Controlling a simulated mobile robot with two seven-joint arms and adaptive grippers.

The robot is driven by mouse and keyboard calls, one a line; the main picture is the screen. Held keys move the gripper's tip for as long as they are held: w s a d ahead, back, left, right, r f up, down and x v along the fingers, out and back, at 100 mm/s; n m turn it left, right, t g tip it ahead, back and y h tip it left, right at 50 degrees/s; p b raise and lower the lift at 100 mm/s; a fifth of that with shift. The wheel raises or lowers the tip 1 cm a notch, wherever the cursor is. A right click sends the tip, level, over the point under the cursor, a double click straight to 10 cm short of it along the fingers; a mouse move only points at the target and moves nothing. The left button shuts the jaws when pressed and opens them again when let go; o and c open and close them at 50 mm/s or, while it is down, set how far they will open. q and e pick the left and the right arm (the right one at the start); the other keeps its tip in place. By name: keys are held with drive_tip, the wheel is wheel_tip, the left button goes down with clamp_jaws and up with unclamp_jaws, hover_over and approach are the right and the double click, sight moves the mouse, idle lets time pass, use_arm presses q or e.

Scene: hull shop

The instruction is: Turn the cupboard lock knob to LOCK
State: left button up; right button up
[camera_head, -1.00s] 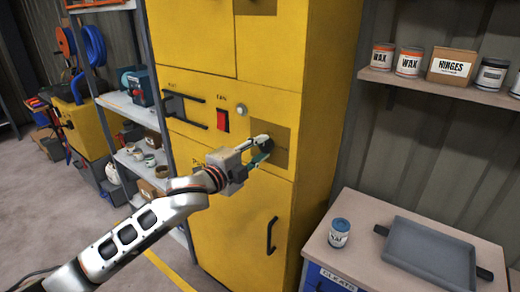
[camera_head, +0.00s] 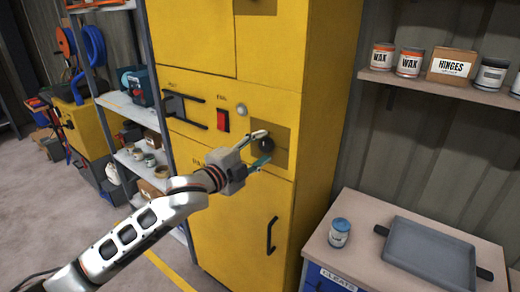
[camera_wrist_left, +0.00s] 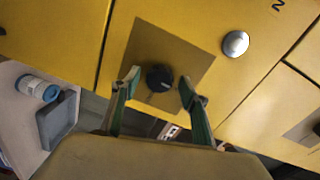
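The yellow cupboard (camera_head: 240,200) fills the middle of the head view. Its black round lock knob (camera_head: 267,144) sits on a brownish square plate (camera_head: 281,160); the knob also shows in the left wrist view (camera_wrist_left: 159,78). My left gripper (camera_head: 262,148) is in front of the plate with its fingers spread. In the left wrist view its fingertips (camera_wrist_left: 160,78) stand on either side of the knob with gaps; I see no contact. The knob's marks are too small to read. My right gripper is not in view.
A red switch (camera_head: 223,120), a silver button (camera_head: 242,110) and black handles are on the cupboard front near the knob. A bench (camera_head: 352,203) with a blue-lidded can (camera_head: 340,232) and a grey tray (camera_head: 430,254) stands at right. Shelving (camera_head: 130,108) stands at left.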

use_arm(q)
drive_tip(key=v, duration=1.2)
drive_tip(key=shift+f, duration=0.1)
drive_tip(key=s+a+f+n+y, duration=0.2)
drive_tip(key=s+a+f+n, duration=0.3)
drive_tip(key=f, duration=0.8)
drive_tip(key=s+a+f+n+y, duration=0.1)
drive_tip(key=s+f+n+y, duration=0.1)
drive_tip(key=f+n, duration=0.75)
drive_tip(key=s+a+f+n+g+y, duration=0.1)
drive_tip(key=s+a+f, duration=0.3)
drive_tip(key=s+f, duration=0.5)
drive_tip(key=s+a+f+n+g+y, duration=0.2)
drive_tip(key=s+a+f, duration=0.3)
drive_tip(key=s+f, duration=0.5)
wheel_tip(320, 180, down, 3)
drive_tip(key=shift+f+n+g+y, duration=0.1)
drive_tip(key=shift+n+g+y, duration=0.2)
drive_tip(key=shift+n+y, duration=0.35)
